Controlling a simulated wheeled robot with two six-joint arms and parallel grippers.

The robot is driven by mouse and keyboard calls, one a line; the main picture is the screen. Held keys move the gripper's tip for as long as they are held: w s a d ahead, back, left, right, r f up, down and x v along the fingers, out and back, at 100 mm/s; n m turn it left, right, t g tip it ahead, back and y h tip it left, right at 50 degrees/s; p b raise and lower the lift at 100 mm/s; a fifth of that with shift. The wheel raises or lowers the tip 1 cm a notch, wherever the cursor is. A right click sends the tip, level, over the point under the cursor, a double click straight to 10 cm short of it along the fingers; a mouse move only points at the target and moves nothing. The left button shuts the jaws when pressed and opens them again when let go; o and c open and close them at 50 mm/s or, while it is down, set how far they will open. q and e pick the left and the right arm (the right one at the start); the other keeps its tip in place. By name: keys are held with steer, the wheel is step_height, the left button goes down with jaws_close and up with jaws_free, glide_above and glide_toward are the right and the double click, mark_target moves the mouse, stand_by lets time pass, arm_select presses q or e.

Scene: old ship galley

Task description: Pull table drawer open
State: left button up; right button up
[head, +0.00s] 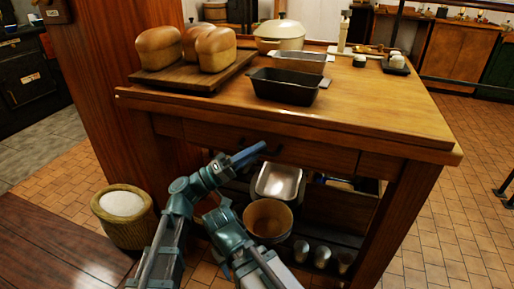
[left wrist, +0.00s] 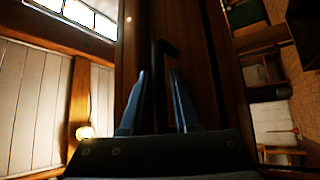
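The wooden table (head: 410,115) has a drawer (head: 310,152) under its top, and the drawer front looks flush with the frame. A dark handle (head: 272,149) shows on it, partly hidden by my left gripper (head: 257,148). In the left wrist view the dark bar handle (left wrist: 158,75) stands upright in the picture, between the two blue fingers of my left gripper (left wrist: 158,102). The fingers are apart, with gaps beside the bar. My right arm's links show low in the head view, but I cannot make out its gripper.
On the table are a board (head: 190,77) with bread loaves (head: 215,50), a black loaf pan (head: 285,87) and a pot (head: 279,35). Below are a metal pan (head: 279,182) and a brown bowl (head: 268,219). A round tub (head: 125,215) stands at left.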

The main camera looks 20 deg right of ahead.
arm_select(q)
jaws_close()
stand_by(1.5)
